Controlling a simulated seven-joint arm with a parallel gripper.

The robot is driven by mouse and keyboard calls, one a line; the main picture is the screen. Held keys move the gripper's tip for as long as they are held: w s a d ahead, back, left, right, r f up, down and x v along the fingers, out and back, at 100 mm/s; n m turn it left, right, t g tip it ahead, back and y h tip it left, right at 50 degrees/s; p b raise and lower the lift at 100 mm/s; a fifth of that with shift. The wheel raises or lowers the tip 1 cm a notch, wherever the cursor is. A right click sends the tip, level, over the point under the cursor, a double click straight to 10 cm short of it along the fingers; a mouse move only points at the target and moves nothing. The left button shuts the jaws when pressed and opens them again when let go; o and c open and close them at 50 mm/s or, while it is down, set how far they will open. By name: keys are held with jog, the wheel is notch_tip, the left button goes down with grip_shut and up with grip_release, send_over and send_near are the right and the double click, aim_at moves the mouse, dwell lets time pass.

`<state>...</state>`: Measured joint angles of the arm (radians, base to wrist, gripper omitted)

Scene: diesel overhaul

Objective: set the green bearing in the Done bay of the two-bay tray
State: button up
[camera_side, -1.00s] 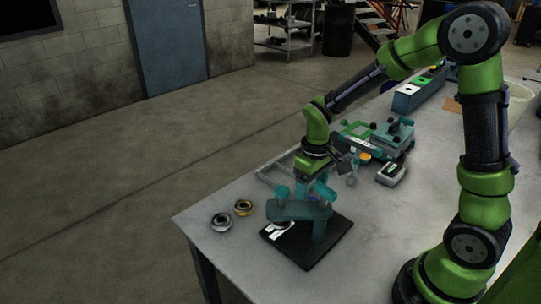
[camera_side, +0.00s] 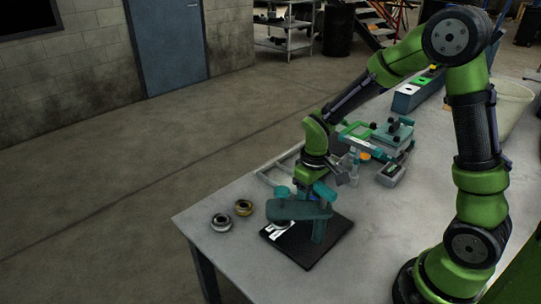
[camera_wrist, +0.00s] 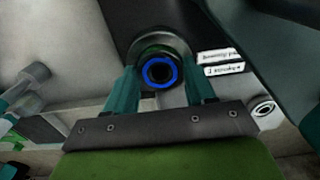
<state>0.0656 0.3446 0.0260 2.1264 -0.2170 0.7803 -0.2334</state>
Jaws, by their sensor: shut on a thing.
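My gripper (camera_wrist: 160,78) has its teal fingers on either side of a round bearing with a blue ring (camera_wrist: 160,70) and a dark bore. A little green shows along its upper rim. In the side view my gripper (camera_side: 311,190) is low behind the arm of a teal fixture (camera_side: 300,210), which hides the fingertips and bearing. The fixture stands on a black plate (camera_side: 318,252) with white labels. A pale low frame (camera_side: 268,178), possibly the two-bay tray, lies behind my gripper and is partly hidden. No Done label is readable.
Teal and green equipment (camera_side: 385,138) and a grey handheld device (camera_side: 391,174) stand behind on the right. Bare table (camera_side: 250,243) lies in front.

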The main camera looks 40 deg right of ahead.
jog(key=shift+r, duration=2.3)
jog(key=shift+f, duration=0.25)
jog(key=w+d+m, duration=0.3)
jog(key=w+m, duration=0.1)
jog(key=w, duration=0.4)
jog(key=m, duration=0.8)
send_near(284, 181)
jog(key=shift+f, duration=2.7)
jog(key=shift+f, duration=0.35)
